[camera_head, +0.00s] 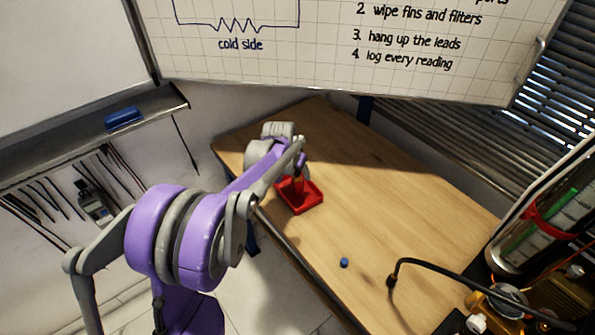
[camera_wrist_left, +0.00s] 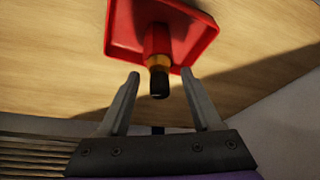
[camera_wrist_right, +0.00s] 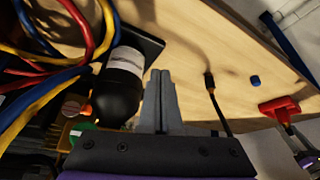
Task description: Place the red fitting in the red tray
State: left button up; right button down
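The red fitting (camera_wrist_left: 157,42), with a yellow band and a black end, stands in the red tray (camera_wrist_left: 119,30) in the left wrist view. Its black end points toward the wrist camera. My left gripper (camera_wrist_left: 160,74) is open, with one finger on each side of the black end and visible gaps to it. In the head view the red tray (camera_head: 308,207) lies on the wooden table below my left gripper (camera_head: 302,163), and the fitting is partly hidden by the arm. My right gripper (camera_wrist_right: 160,72) is shut and empty, far from the tray (camera_wrist_right: 279,104).
A small blue cap-like piece (camera_head: 344,262) lies on the table (camera_head: 345,180). A black cable (camera_head: 440,264) arches at the right near the equipment. A black bottle-shaped part (camera_wrist_right: 119,90) and coloured cables (camera_wrist_right: 55,50) are close to my right gripper. The table's middle is clear.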

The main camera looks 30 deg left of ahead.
pick_arm(q)
jog(key=shift+r, duration=0.1)
jog(key=v, duration=1.2)
jog(key=s+d+f, duration=0.2)
jog(key=s+d, duration=0.3)
jog(key=s, duration=0.3)
jog(key=s+d+f, duration=0.3)
jog(key=s+d, duration=0.2)
jog(key=s, duration=0.3)
jog(key=s+d+f+t, duration=0.1)
jog(key=s+d+f, duration=0.2)
jog(key=s+d, duration=0.2)
jog(key=s, duration=0.3)
jog(key=shift+p, duration=0.35)
